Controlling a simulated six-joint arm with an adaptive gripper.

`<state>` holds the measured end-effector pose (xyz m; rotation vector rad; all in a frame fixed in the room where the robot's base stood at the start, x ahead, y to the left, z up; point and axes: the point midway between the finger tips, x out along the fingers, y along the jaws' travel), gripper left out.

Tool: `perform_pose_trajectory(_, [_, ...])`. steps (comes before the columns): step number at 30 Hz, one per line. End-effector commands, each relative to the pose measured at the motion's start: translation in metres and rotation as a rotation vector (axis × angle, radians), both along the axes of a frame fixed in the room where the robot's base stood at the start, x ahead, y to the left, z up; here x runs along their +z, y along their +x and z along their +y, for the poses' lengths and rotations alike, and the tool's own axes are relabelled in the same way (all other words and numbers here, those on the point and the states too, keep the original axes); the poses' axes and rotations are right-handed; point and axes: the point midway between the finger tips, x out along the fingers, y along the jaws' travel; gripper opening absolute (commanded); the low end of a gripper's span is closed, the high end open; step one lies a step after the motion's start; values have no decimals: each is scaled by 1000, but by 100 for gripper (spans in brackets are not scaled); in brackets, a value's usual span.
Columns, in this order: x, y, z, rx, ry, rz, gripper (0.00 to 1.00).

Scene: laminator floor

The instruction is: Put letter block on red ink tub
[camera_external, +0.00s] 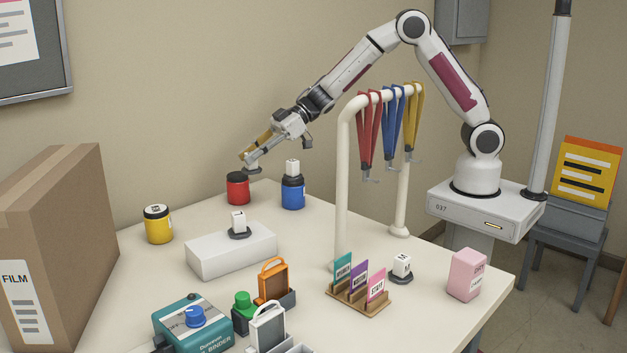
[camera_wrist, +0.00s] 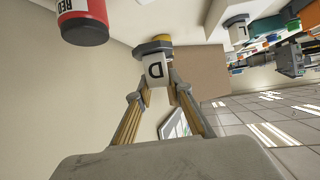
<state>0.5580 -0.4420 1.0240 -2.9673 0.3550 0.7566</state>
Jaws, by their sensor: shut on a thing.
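The red ink tub (camera_external: 237,190) stands at the far edge of the table with its dark lid on top. In the wrist view, the red ink tub (camera_wrist: 84,12) is at the upper left, labelled RED. My gripper (camera_external: 250,157) is over the far end of the table, above and slightly right of the red tub. It is shut on a white letter block (camera_wrist: 156,72) marked D, which has a dark base. In the external view the block is mostly hidden by the fingers; its dark base (camera_external: 253,169) shows beneath them. It looks apart from the tub's lid.
A blue tub (camera_external: 292,195) with a block on it stands right of the red tub. A yellow tub (camera_external: 158,226) stands left. A white box (camera_external: 218,256) carries another block (camera_external: 238,220). A cream rack (camera_external: 343,180) with hanging coloured straps rises to the right.

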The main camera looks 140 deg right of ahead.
Motion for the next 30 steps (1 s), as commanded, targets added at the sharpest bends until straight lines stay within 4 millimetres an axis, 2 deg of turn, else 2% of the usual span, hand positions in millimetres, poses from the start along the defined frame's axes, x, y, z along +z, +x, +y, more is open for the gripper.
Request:
perform_pose_trajectory(18, [37,-4,-77,103,-4,-2,0])
perform_pose_trajectory(25, [49,-11,-98,158,-3,-1,0])
perform_pose_trajectory(30, [54,-14,-106,190,-1,-1,0])
